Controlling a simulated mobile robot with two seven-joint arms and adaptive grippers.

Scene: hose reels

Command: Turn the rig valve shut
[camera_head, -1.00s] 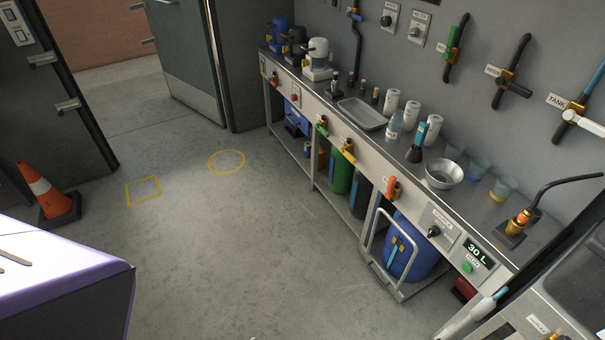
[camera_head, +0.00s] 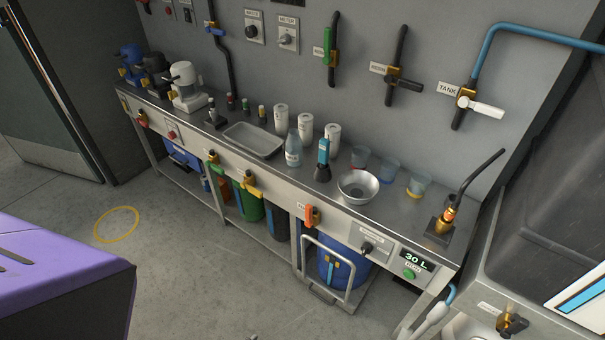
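Neither of my grippers is in view. Several lever valves show, and I cannot tell which is the rig valve because most labels are too small to read. On the wall are a green-handled valve (camera_head: 328,48), a black-handled valve (camera_head: 397,80) and a white-handled valve (camera_head: 478,105) beside a TANK label. On the bench front are an orange-handled valve (camera_head: 312,214) and a yellow-handled valve (camera_head: 250,185). A brass valve with a dark handle (camera_head: 511,320) sits at the sink unit's front, lower right. The white handle lies roughly across its pipe.
A steel bench (camera_head: 300,190) runs along the wall, holding bottles, cups and a metal bowl (camera_head: 358,186). A blue drum (camera_head: 343,266) stands beneath it behind a trolley handle. A sink unit (camera_head: 540,240) is at right. The floor with a yellow circle (camera_head: 117,225) is clear.

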